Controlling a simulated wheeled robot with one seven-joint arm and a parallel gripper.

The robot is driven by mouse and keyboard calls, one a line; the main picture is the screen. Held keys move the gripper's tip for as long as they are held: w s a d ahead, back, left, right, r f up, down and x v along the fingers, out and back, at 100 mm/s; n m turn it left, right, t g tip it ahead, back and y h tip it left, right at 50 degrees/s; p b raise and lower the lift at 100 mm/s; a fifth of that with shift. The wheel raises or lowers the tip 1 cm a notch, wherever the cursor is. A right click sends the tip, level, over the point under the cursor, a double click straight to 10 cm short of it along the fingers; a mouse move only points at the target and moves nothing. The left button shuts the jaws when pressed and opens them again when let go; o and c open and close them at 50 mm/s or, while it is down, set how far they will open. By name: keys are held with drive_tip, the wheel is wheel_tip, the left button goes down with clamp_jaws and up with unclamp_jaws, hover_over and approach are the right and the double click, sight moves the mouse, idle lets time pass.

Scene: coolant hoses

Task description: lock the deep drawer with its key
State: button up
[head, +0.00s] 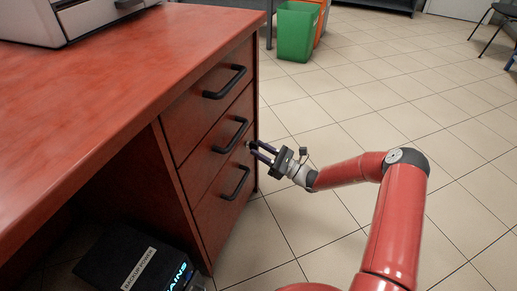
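The red wooden desk has a stack of drawers. The bottom drawer (218,212), the deepest-looking one, has a black handle (236,183) and its front looks flush, so it appears closed. A small pale round spot, perhaps the lock or key (248,144), shows at the right edge of the fronts, near the middle drawer's handle. My gripper (254,149) is right by that spot, its two dark purple fingers pointing left at the drawer fronts. A gap shows between the fingers. Whether they hold a key is too small to tell.
A black box (130,262) with a label stands on the floor under the desk. A grey machine (75,20) sits on the desktop. A green bin (297,32) and an orange bin (322,22) stand behind. The tiled floor right of the drawers is clear apart from my arm.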

drive_tip(key=v, duration=0.6)
drive_tip(key=shift+d, duration=0.3)
drive_tip(key=shift+s+f, duration=0.1)
drive_tip(key=s+a+r+n+g+h+p, duration=0.3)
drive_tip(key=s+r+n+g+h, duration=0.6)
drive_tip(key=s+r+n+g, duration=0.3)
drive_tip(key=s+d+r+n+t+h+p, duration=0.2)
drive_tip(key=s+d+r+n+t+h, duration=0.3)
drive_tip(key=s+r, duration=0.5)
drive_tip(key=s+d+r+n+t+h+p, duration=0.3)
drive_tip(key=s+d+r+n+t+h, duration=0.1)
drive_tip(key=s+d+r+h, duration=0.3)
drive_tip(key=s+d+r+t, duration=0.1)
drive_tip(key=s+d+r, duration=0.1)
drive_tip(key=s+r, duration=0.2)
drive_tip(key=shift+n, duration=0.4)
drive_tip(key=shift+d, duration=0.15)
